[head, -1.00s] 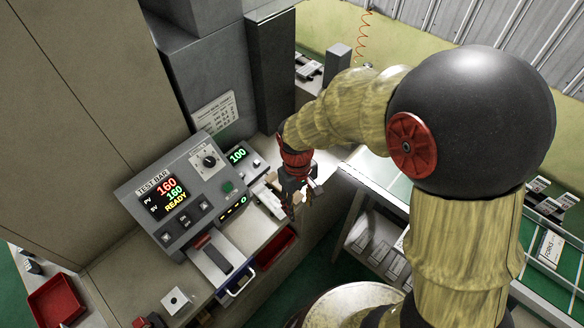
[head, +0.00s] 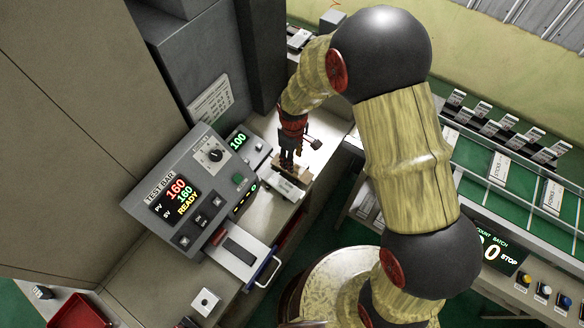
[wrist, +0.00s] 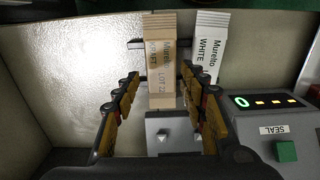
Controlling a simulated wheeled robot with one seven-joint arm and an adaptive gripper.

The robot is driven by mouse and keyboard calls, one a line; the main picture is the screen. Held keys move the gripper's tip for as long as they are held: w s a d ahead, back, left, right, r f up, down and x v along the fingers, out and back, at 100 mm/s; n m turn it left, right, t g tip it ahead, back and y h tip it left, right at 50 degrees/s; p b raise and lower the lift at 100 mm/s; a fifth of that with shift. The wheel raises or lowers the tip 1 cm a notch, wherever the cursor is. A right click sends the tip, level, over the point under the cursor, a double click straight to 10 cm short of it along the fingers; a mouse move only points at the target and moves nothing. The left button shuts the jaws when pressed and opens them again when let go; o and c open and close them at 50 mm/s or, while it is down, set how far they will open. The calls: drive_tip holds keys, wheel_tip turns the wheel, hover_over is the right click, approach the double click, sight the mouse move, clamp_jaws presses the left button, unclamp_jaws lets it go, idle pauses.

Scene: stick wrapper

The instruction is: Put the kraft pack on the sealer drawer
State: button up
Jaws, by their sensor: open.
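The kraft pack (wrist: 160,62) is a brown paper stick pack labelled Murello. In the wrist view it lies between the fingers of my gripper (wrist: 158,80), which is open with gaps on both sides. In the head view my gripper (head: 287,165) points down at the kraft pack (head: 303,172), which is partly hidden by the fingers. A white Murello pack (wrist: 207,52) lies beside the kraft pack, just right of the right finger. The sealer drawer (head: 238,254) is pulled out from the control unit, with its handle (head: 268,272) facing right.
The sealer's control unit (head: 185,195), reading 160 and READY, stands close left of my gripper. The SEAL button (wrist: 286,151) is at the right of the wrist view. A red tray (head: 78,312) is at lower left. A conveyor (head: 500,185) lies right.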

wheel_tip(320, 180, down, 5)
drive_tip(key=shift+a+f, duration=0.15)
drive_tip(key=c, duration=0.3)
drive_tip(key=shift+c, duration=1.2)
drive_tip(key=shift+r, duration=0.2)
